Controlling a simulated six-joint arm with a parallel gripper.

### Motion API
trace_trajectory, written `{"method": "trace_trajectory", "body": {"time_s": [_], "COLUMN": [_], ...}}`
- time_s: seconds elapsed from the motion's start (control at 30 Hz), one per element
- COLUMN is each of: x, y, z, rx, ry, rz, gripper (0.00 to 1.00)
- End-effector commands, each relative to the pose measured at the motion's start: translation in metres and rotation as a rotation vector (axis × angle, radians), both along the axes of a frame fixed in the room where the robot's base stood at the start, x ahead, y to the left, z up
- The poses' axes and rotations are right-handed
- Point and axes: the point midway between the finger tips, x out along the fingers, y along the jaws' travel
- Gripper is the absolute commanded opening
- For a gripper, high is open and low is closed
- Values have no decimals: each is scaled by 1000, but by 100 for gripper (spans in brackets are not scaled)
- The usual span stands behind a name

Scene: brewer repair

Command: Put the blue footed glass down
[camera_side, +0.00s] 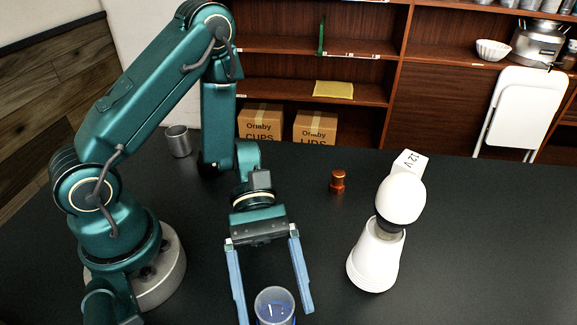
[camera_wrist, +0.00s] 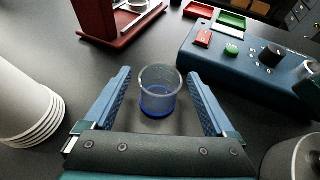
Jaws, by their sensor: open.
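The blue footed glass (camera_wrist: 159,92) stands upright on the black table between my gripper's fingers, with a gap on each side in the wrist view. In the side view the glass (camera_side: 274,306) sits at the bottom edge, partly cut off, between the fingertips. It looks clear with a blue base. My gripper (camera_wrist: 160,85) is open around it, one finger on each side; it also shows in the side view (camera_side: 274,312). Nothing is held.
A blue control box (camera_wrist: 250,70) with buttons lies right of the glass in the wrist view, and a dark red stand (camera_wrist: 108,22) is behind. White stacked cups (camera_wrist: 25,105) are at left. A white brewer-like body (camera_side: 375,260), an amber bottle (camera_side: 338,181) and a metal cup (camera_side: 179,141) stand on the table.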

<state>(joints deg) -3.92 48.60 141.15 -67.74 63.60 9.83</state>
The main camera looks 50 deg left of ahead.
Motion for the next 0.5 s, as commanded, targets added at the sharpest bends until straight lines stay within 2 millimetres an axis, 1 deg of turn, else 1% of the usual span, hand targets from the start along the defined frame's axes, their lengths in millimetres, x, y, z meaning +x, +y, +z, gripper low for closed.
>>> {"method": "trace_trajectory", "body": {"time_s": [0.03,0.3,0.5], "x": [5,19,27], "y": [8,46,65], "z": [3,19,28], "rx": [-1,4,3], "ry": [-6,-5,-4], "rz": [7,5,3], "gripper": [90,90,90]}}
